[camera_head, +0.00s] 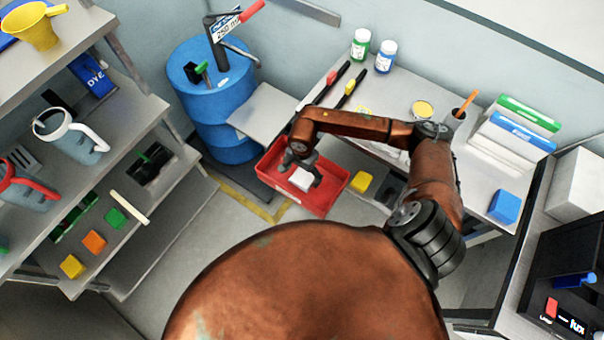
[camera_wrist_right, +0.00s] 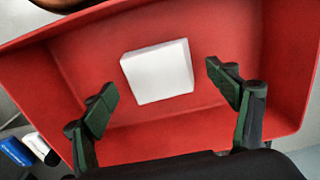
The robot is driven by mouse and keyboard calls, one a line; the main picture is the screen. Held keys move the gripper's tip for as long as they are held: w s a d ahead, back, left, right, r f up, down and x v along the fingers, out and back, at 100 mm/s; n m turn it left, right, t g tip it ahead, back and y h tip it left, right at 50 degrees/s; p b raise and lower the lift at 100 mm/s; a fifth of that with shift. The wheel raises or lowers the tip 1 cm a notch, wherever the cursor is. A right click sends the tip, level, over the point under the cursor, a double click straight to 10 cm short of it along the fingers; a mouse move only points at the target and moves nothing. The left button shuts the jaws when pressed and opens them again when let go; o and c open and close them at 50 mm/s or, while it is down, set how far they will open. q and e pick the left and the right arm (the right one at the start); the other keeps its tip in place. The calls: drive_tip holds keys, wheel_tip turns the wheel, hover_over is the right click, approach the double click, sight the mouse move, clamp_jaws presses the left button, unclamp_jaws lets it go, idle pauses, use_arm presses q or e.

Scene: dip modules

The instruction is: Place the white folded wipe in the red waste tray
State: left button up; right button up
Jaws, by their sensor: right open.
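The white folded wipe (camera_head: 301,179) is inside the red waste tray (camera_head: 331,199) in the head view. In the right wrist view the wipe (camera_wrist_right: 158,72) shows as a white block over the floor of the tray (camera_wrist_right: 80,57). My right gripper (camera_head: 301,172) is over the tray. In the right wrist view its fingers (camera_wrist_right: 158,92) are spread wide, with the wipe beyond and between them, touching neither. I cannot tell whether the wipe rests fully on the tray floor. My left gripper is not in view.
A blue drum (camera_head: 212,105) stands left of the tray. A grey bench (camera_head: 398,97) with bottles, markers and a yellow-lidded jar lies behind and right. A yellow block (camera_head: 361,182) sits beside the tray. Shelves (camera_head: 125,150) with jugs and coloured blocks stand at left.

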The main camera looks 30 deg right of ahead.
sight(302, 177)
drive_tip(key=shift+r+p, duration=0.3)
drive_tip(key=shift+r, duration=0.1)
wheel_tip(302, 177, up, 12)
drive_tip(key=p, duration=0.1)
drive_tip(key=shift+r, duration=0.2)
